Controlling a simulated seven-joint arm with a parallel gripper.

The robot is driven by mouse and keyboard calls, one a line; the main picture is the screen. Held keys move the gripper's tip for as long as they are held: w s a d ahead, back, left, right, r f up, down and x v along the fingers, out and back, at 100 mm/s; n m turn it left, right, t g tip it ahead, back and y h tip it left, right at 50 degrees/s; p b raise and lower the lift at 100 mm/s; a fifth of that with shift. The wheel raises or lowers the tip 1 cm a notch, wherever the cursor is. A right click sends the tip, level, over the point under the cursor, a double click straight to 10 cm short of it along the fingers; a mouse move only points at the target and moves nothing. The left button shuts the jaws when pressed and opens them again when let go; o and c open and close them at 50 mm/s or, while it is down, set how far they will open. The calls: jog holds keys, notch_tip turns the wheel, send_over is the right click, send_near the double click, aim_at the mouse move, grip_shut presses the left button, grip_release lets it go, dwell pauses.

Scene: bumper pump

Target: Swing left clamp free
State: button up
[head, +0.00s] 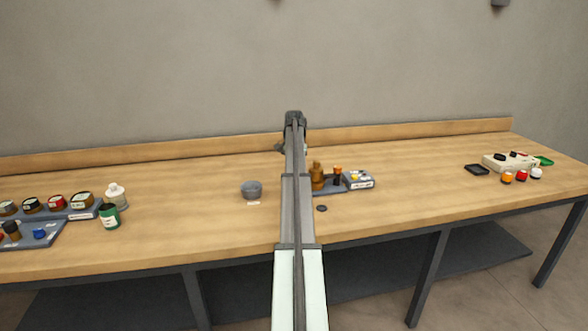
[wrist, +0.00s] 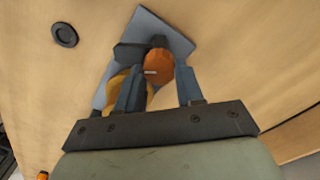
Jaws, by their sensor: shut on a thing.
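In the wrist view, my gripper (wrist: 159,72) has its two fingers on either side of a round orange-topped part (wrist: 158,64) and is shut on it. A yellow-brown part (wrist: 118,84) sits behind the left finger, partly hidden. Dark pieces (wrist: 130,51) lie just beyond, over a grey base plate (wrist: 165,27). In the head view, the fixture's grey base (head: 328,191) carries a brown part (head: 317,180) and a dark post with an orange top (head: 337,170). My arm covers the gripper and the fixture's left end there. I cannot tell which part is the left clamp.
A small black disc (head: 321,208) lies before the fixture; it also shows in the wrist view (wrist: 64,34). A grey bowl (head: 251,189) stands left of my arm. Trays of jars (head: 70,212) are at far left, a beige box (head: 508,162) at far right.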

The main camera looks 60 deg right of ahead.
jog(key=m, duration=0.5)
jog(key=shift+m, duration=0.4)
dwell(0.4)
jog(key=o, duration=1)
jog(key=shift+o, duration=0.2)
jog(key=shift+r, duration=0.1)
notch_tip(320, 180, up, 14)
jog(key=shift+f, duration=0.2)
